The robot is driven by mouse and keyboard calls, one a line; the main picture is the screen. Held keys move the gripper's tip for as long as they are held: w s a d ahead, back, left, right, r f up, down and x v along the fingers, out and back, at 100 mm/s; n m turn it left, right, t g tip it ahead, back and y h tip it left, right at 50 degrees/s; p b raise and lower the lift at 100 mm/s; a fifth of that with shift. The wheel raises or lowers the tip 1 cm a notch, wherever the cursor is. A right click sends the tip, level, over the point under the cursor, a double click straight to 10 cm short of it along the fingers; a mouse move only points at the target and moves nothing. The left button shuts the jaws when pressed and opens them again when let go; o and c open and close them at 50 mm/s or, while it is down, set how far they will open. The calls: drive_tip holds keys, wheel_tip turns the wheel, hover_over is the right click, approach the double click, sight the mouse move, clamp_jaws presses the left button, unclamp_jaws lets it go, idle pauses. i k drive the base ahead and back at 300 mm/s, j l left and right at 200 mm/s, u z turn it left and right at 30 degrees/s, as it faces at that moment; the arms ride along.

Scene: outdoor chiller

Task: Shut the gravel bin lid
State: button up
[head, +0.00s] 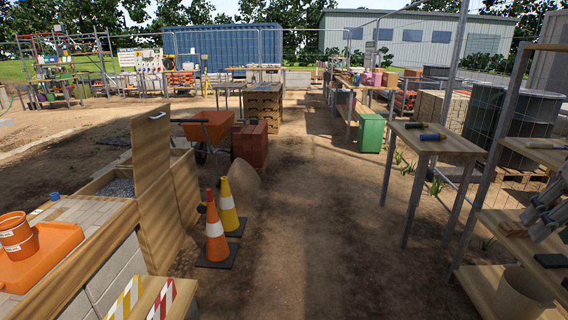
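The gravel bin (177,192) is a wooden box at the left, beyond the paved worktop. Grey gravel (118,188) shows inside its open top. Its lid (151,160) is a wooden panel standing about upright, with a pale handle (157,116) near its top edge. The lid hides part of the bin. A grey jointed part at the right edge, in front of the shelves, looks like my gripper (534,222). It is cut off by the frame, far to the right of the lid and not touching it. Whether its fingers are open is unclear.
Two traffic cones, orange (215,238) and yellow (228,208), stand right of the bin. An orange wheelbarrow (207,130) and red bricks (250,143) are behind. A wooden table (437,143) and shelves (505,222) stand right. The dirt ground (315,235) between is clear.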

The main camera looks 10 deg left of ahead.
sight(150, 130)
drive_tip(key=i+u, duration=0.35)
drive_tip(key=i, duration=0.25)
drive_tip(key=i+l+u, duration=0.2)
drive_tip(key=i+u, duration=0.15)
drive_tip(key=i, duration=0.2)
drive_tip(key=i+j+u, duration=0.1)
drive_tip(key=i+u, duration=0.25)
drive_tip(key=u, duration=0.15)
drive_tip(key=i+l+u, duration=0.1)
drive_tip(key=i+u, duration=0.35)
drive_tip(key=i+l+z, duration=0.1)
drive_tip(key=i+l, duration=0.2)
drive_tip(key=l, duration=0.2)
drive_tip(key=i+l+z, duration=0.15)
drive_tip(key=i+l, duration=0.15)
drive_tip(key=l, duration=0.2)
